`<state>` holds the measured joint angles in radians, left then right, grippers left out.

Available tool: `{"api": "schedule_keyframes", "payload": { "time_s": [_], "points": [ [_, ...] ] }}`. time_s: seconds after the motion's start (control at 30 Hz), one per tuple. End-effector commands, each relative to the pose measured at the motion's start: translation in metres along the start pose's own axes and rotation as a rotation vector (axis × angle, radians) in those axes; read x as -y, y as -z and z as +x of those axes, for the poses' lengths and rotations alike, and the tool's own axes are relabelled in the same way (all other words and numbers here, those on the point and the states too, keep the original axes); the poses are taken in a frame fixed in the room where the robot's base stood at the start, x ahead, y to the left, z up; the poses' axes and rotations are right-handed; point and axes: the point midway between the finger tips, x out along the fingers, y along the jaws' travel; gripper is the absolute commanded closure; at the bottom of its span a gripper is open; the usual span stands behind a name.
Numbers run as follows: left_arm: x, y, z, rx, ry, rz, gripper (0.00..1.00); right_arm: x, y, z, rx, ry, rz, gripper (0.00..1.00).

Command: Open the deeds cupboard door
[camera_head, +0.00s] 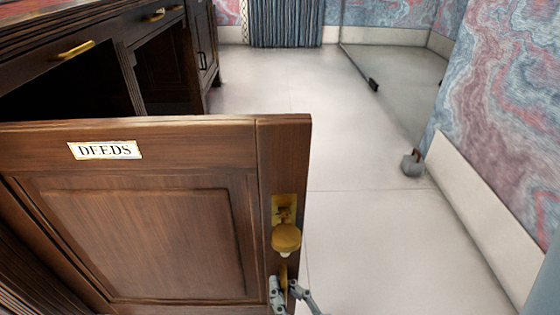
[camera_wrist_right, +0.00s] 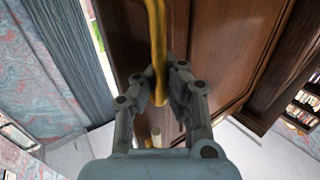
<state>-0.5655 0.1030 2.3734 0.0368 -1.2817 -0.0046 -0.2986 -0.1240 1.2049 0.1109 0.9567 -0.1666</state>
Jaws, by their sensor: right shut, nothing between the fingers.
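The deeds cupboard door (camera_head: 140,235) is a brown panelled wooden door with a "DEEDS" label (camera_head: 105,150). It stands swung out, with its top edge and free right edge in view and a dark space behind it. A brass knob (camera_head: 286,238) on a brass plate sits near the free edge. My right gripper (camera_head: 284,286) is just below the knob at that edge, shut with nothing gripped. In the right wrist view its fingers (camera_wrist_right: 160,80) are beside a curved brass handle (camera_wrist_right: 155,35) in front of the door (camera_wrist_right: 210,35). My left gripper is not in view.
A dark wooden desk with brass drawer pulls (camera_head: 75,50) stands behind the door at upper left. A glass panel (camera_head: 400,85) and a marbled wall (camera_head: 510,110) bound the right side.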

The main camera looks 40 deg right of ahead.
Motion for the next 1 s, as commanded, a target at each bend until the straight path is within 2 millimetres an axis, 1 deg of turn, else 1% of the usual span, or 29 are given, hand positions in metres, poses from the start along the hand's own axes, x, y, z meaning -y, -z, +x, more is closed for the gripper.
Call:
{"api": "schedule_keyframes", "payload": {
  "time_s": [0.03, 0.37, 0.47, 0.63, 0.67, 0.83, 0.9, 1.0],
  "points": [
    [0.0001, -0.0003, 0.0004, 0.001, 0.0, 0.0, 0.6, -0.0039, -0.0001, -0.0036, 0.0, -0.004, -0.001, 1.0],
    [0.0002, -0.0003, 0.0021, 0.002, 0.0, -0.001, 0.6, -0.004, -0.0006, -0.0045, 0.001, -0.003, -0.001, 1.0],
    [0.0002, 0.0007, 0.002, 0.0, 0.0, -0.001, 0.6, -0.0036, -0.0008, -0.0043, 0.002, -0.003, -0.001, 0.88],
    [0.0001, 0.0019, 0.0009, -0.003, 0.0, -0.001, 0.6, -0.0024, -0.0007, -0.0031, 0.002, -0.001, 0.0, 0.66],
    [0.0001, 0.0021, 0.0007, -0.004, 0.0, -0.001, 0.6, -0.0022, -0.0006, -0.0029, 0.002, -0.001, 0.0, 0.65],
    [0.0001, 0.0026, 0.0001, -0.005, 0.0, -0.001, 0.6, -0.0014, -0.0004, -0.002, 0.001, -0.001, 0.0, 0.65],
    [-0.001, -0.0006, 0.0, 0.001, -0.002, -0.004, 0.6, -0.0012, -0.0004, -0.0024, 0.001, 0.0, 0.0, 0.65],
    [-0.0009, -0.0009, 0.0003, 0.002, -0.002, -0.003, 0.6, -0.0011, -0.0009, -0.0086, 0.003, 0.0, 0.0, 0.65]
  ]
}}
